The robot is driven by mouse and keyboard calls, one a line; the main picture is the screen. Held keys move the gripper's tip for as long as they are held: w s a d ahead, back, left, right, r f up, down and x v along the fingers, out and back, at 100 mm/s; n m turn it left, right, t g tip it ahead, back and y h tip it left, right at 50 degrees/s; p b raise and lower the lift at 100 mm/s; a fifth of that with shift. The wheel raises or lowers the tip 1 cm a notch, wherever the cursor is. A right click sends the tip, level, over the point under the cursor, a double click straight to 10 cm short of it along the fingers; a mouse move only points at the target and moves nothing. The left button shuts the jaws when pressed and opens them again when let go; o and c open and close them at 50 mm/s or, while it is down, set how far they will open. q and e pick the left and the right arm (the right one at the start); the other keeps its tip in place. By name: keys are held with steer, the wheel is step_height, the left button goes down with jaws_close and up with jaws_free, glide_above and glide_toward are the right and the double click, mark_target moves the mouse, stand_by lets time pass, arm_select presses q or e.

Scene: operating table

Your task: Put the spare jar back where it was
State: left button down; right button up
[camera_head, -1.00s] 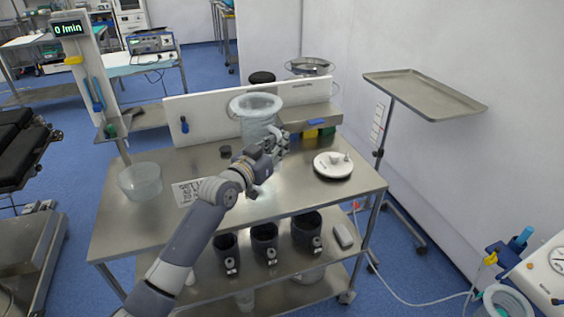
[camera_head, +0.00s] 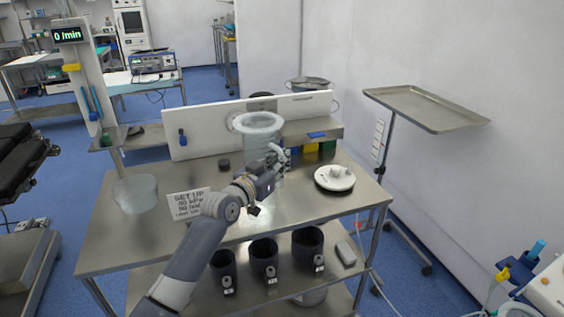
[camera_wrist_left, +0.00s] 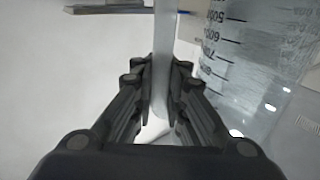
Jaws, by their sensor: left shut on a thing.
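A tall clear jar (camera_head: 258,128) with a wide pale rim stands upright near the back middle of the steel table (camera_head: 290,212). I take it as the spare jar. My left gripper (camera_head: 277,160) is at its right front side. In the left wrist view, the fingers (camera_wrist_left: 162,105) are shut on a pale upright strip, which looks like part of the jar. The jar's graduated wall (camera_wrist_left: 245,75) shows just right of the fingers. Whether the jar's base touches the table is hidden behind my gripper and arm. My right gripper is not in view.
A white lid-like disc (camera_head: 334,179) lies right of the jar. A clear bowl (camera_head: 136,194) and a set-up card (camera_head: 188,203) are on the left. A white panel (camera_head: 208,128) stands behind. Dark cups (camera_head: 264,258) sit on the lower shelf.

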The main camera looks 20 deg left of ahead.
arm_select(q)
steer(key=c, duration=2.1)
jaws_free()
steer(key=shift+f, duration=0.2)
steer(key=shift+c, duration=0.2)
steer(key=o, duration=0.5)
steer(key=shift+o, duration=0.2)
steer(key=shift+r, duration=0.1)
steer(key=shift+r, duration=0.25)
steer(key=shift+s+a+f+p, duration=0.1)
steer(key=shift+s+f+p, duration=0.05)
steer(key=shift+s+p, duration=0.2)
steer(key=p+v, duration=0.4)
steer(key=v, duration=0.7)
steer(key=shift+s, duration=0.15)
